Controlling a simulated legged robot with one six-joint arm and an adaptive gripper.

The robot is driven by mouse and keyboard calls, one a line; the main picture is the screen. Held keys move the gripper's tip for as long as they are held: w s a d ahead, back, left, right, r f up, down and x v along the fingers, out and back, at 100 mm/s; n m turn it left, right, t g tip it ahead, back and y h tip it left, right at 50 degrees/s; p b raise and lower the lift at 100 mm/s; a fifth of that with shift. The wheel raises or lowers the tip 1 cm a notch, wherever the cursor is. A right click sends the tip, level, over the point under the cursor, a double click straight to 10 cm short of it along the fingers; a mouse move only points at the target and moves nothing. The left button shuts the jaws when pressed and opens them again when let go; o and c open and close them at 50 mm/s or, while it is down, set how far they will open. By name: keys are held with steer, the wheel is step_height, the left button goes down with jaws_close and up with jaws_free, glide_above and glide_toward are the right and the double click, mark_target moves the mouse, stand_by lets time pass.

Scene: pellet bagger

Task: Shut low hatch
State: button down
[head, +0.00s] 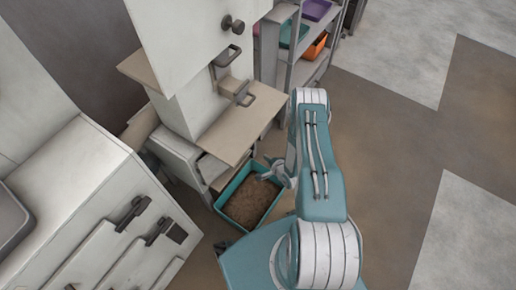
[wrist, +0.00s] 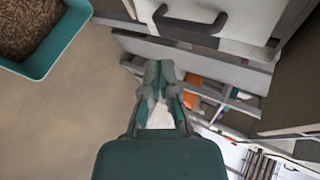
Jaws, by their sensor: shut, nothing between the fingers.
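The white pellet bagger (head: 185,45) stands at upper left of centre in the head view. A beige panel (head: 240,132) juts out flat below the lower handle. I cannot tell for sure which panel is the low hatch. The wrist view shows a dark handle (wrist: 190,22) on a pale panel, above my gripper. My gripper (wrist: 160,66) is shut and empty, apart from that handle. In the head view my gripper (head: 268,174) is near the bin's right rim.
A teal bin (head: 226,223) of brown pellets sits on the floor below the beige panel; it also shows in the wrist view (wrist: 62,48). A grey shelf rack (head: 268,50) with coloured trays stands behind. A white cabinet (head: 75,190) is at left. Floor at right is clear.

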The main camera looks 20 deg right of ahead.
steer(key=w+a+f, duration=0.1)
steer(key=w+f, duration=0.1)
steer(key=w, duration=0.5)
steer(key=shift+w+a, duration=0.15)
steer(key=shift+a, duration=0.1)
steer(key=w+a+n+y, duration=0.1)
steer(key=w, duration=0.5)
steer(key=shift+w+a+y, duration=0.3)
steer(key=shift+r, duration=0.1)
